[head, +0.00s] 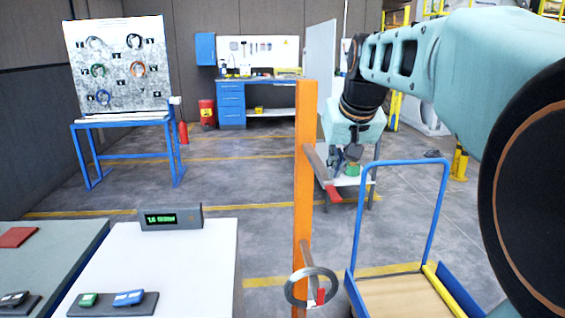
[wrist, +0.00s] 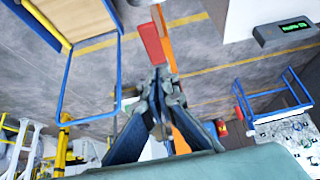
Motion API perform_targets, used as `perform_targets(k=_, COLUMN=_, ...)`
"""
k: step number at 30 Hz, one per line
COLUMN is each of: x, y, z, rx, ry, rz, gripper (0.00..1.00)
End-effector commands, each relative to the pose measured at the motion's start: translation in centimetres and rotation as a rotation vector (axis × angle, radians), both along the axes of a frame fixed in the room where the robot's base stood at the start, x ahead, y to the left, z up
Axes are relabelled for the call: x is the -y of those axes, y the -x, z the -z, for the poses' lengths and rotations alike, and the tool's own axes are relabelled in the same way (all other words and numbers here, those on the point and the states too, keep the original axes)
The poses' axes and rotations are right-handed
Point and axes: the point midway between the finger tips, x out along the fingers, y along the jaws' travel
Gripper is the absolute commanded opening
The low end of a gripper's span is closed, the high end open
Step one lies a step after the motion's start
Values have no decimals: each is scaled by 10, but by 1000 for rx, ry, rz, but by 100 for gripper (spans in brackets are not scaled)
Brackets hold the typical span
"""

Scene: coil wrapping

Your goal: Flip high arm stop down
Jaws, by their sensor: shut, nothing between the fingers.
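An orange post (head: 304,120) stands upright in the middle of the head view. Its high arm (head: 315,164) is a grey bar reaching toward the camera, with a red stop (head: 333,194) at its end. The head view does not show clearly whether this stop is up or down. In the wrist view the red stop (wrist: 151,40) looks like a flat red plate just beyond my fingertips. My gripper (head: 342,160) is close to the high arm, to its right; in the wrist view its fingers (wrist: 158,84) are together and empty. I cannot tell whether they touch the stop.
A lower arm on the post carries a grey ring (head: 289,288) and a red stop (head: 321,297). A blue-railed cart (head: 401,164) stands right. A white table with a display (head: 171,218) is at left. A small table with a green object (head: 352,169) stands behind the gripper.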

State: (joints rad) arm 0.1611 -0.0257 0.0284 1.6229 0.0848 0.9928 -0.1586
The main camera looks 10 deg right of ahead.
Motion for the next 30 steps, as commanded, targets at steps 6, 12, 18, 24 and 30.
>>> perform_targets(k=6, x=0, y=-7, z=2, rx=0, ry=0, rz=0, gripper=0)
perform_targets(k=12, x=0, y=-6, z=2, rx=1, ry=0, rz=0, gripper=0)
perform_targets(k=18, x=0, y=-7, z=-3, rx=1, ry=0, rz=0, gripper=0)
perform_targets(k=24, x=-1, y=-9, z=-18, rx=1, ry=1, rz=-1, gripper=0)
perform_targets(k=30, x=-3, y=-11, z=-44, rx=1, ry=1, rz=-1, gripper=0)
